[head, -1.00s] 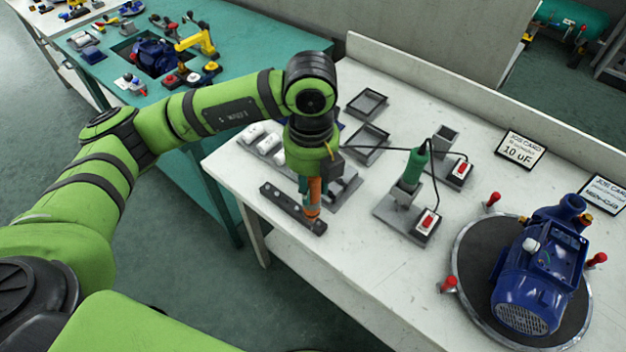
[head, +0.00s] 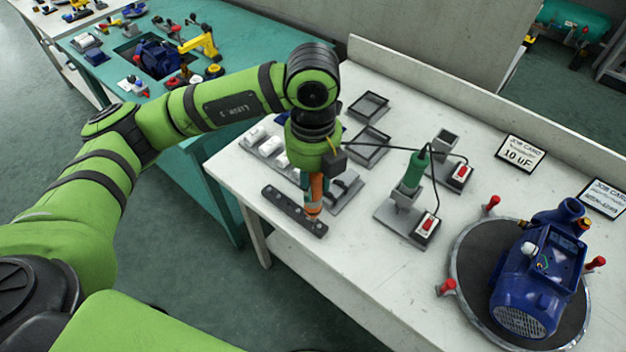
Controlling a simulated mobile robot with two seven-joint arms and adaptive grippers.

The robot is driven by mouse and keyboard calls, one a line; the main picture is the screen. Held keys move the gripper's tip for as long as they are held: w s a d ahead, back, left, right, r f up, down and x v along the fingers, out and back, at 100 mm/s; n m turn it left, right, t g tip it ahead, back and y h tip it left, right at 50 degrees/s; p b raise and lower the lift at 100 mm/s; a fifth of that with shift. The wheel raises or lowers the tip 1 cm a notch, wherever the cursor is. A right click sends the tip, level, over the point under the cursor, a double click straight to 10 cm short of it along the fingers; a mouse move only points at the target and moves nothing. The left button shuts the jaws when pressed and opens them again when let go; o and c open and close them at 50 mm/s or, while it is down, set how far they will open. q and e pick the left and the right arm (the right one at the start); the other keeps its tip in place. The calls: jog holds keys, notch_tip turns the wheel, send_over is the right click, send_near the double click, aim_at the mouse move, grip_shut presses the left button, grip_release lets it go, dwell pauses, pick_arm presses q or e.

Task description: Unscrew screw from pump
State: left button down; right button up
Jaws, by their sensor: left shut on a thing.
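The blue pump (head: 535,275) sits on a round dark turntable (head: 470,262) at the right of the white table. Its top box is open, with a white part and wires inside. My left gripper (head: 314,200) points down over a dark bar-shaped rack (head: 287,208) near the table's front left edge. It is shut on an orange-and-grey tool (head: 316,190), whose lower end is at the right end of the rack. I cannot tell whether the tool is seated in the rack or just above it. No single screw can be made out on the pump. My right gripper is not in view.
A green-handled tool (head: 413,170) stands in a grey holder with a red switch box (head: 427,226). Another switch box (head: 460,175) is behind it. Empty trays (head: 368,107) and job cards (head: 518,152) lie farther back. Red clamps (head: 447,287) ring the turntable. The front middle of the table is clear.

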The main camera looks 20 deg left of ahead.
pick_arm(q)
jog(key=shift+r, duration=0.7)
jog(key=shift+r+p, duration=1.25)
jog(key=shift+r, duration=0.6)
